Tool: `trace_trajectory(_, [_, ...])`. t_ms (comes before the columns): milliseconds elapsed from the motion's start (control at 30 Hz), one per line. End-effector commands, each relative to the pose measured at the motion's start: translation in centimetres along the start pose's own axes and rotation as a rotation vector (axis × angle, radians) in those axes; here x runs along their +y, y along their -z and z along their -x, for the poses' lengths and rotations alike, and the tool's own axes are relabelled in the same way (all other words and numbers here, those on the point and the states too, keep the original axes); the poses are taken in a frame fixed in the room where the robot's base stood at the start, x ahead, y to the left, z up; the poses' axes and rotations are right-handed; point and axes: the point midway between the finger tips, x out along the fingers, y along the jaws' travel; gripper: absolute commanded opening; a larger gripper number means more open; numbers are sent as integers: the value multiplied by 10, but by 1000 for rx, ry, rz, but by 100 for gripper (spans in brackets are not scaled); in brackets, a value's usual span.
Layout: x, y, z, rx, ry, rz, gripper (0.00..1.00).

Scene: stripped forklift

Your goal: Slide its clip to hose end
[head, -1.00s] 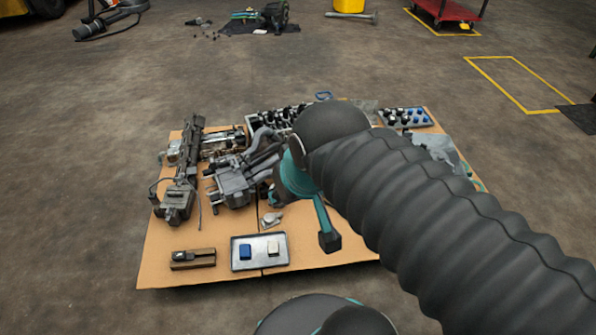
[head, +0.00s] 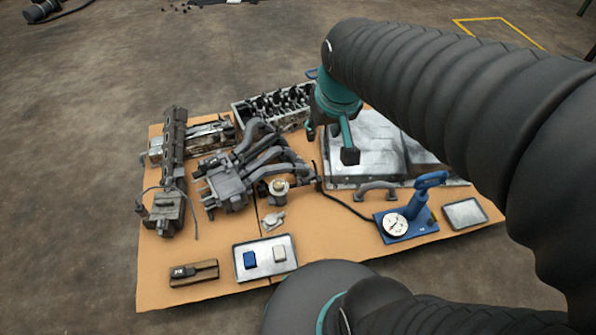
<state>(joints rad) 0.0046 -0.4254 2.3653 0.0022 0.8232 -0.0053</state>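A thin black hose (head: 346,207) runs from the blue gauge unit (head: 408,222) up and left toward the grey pipe assembly (head: 238,180) on the brown board. I cannot make out a clip on the hose; it is too small or hidden. My gripper (head: 331,144) is above the board, apart from the hose, near the lower left edge of the large grey metal part (head: 375,155). One teal finger with a dark tip shows in front, and a dark tip shows to its left with a gap between. Nothing shows between them.
A metal tray (head: 288,269) holds a blue block and a pale block at the board's front. A brown block (head: 194,273) lies left of it. A small empty tray (head: 465,214) is at right. An engine head (head: 275,105) sits behind.

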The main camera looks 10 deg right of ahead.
Motion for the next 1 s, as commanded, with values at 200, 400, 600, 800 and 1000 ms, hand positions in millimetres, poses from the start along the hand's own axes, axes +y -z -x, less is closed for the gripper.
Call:
trace_trajectory(200, [1,42,-51,-82,-1,-3,38])
trace_trajectory(400, [0,72,-107,-151,-1,-1,38])
trace_trajectory(600, [0,91,-172,-219,0,0,38])
trace_trajectory(800, [-1,98,-245,-287,0,1,38])
trace_trajectory(1000, [-1,92,-311,-344,0,1,38])
